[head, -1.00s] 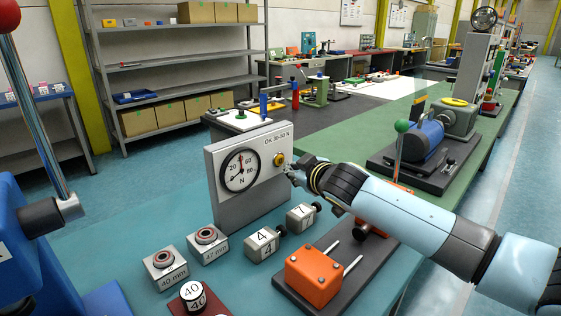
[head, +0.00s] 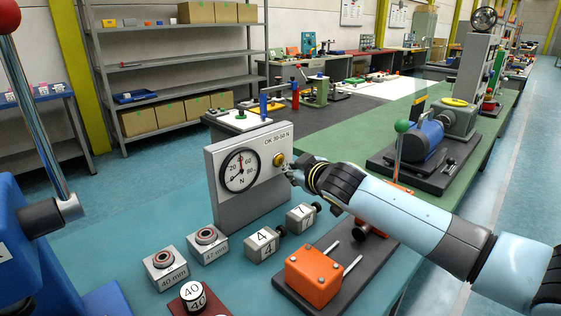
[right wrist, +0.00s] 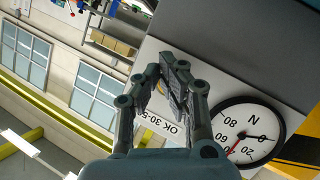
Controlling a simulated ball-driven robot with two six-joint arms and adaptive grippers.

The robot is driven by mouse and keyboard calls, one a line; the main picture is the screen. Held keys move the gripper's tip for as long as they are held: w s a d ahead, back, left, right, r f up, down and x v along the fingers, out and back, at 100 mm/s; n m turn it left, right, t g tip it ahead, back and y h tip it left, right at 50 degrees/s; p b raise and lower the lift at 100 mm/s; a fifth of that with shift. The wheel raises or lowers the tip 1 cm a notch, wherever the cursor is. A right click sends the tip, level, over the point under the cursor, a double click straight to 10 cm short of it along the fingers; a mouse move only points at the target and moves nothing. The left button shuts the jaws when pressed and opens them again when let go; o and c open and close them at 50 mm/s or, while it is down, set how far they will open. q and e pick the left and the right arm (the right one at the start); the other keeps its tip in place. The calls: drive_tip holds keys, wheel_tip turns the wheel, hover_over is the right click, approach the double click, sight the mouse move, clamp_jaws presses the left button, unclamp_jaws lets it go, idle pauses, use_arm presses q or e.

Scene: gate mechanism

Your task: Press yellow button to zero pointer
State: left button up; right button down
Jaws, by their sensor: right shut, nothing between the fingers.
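The yellow button (head: 279,159) sits on the front of a grey gauge box (head: 262,192), right of its dial. My right gripper (head: 290,171) is shut and empty, just right of and slightly below the button; a small gap appears between them. The dial (head: 240,170) has a red hand and a black hand. In the right wrist view the dial (right wrist: 248,134) shows the red hand near the middle of the scale, between 20 and 60, and the black hand near its low end. My left gripper is not in view.
Two labelled grey blocks (head: 262,244) and two ring gauges (head: 165,268) stand in front of the box. An orange block fixture (head: 314,275) lies below my right arm. A blue machine with a red-knobbed lever (head: 38,130) stands at the left.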

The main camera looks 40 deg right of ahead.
drive_tip(key=shift+w, duration=0.25)
drive_tip(key=shift+w+a, duration=0.1)
drive_tip(key=shift+w, duration=0.3)
idle(0.8)
drive_tip(key=shift+s, duration=0.1)
drive_tip(key=shift+s+p, duration=0.3)
drive_tip(key=shift+s, duration=0.45)
drive_tip(key=shift+s+d+p, duration=0.15)
drive_tip(key=shift+s+p, duration=0.05)
drive_tip(key=shift+s, duration=1.05)
drive_tip(key=shift+s+d+p, duration=0.15)
drive_tip(key=shift+s, duration=1.1)
